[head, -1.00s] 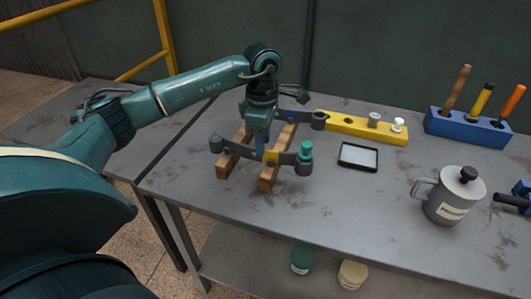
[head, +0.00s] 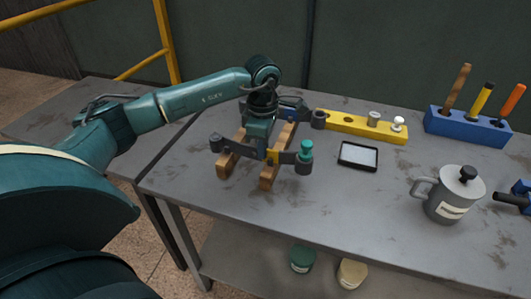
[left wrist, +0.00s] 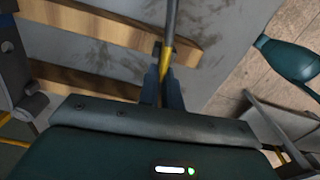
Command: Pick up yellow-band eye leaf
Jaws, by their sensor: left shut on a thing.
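The yellow-band eye leaf (head: 287,158) is a dark grey bar with a rolled eye at each end and a yellow band near its middle. It lies across two wooden blocks (head: 269,173) in the head view. A teal plug stands at its right eye (head: 306,152). In the left wrist view the fingers (left wrist: 162,88) close on the leaf (left wrist: 171,25), seen nearly edge-on. I cannot tell if the leaf is clear of the blocks. My right gripper is not in view.
A second, blue-banded leaf (head: 293,113) lies behind my gripper. A yellow rack (head: 355,126), black-rimmed tray (head: 345,162), grey can (head: 447,203) and blue tool holder (head: 467,130) stand to the right. The front middle of the bench is clear.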

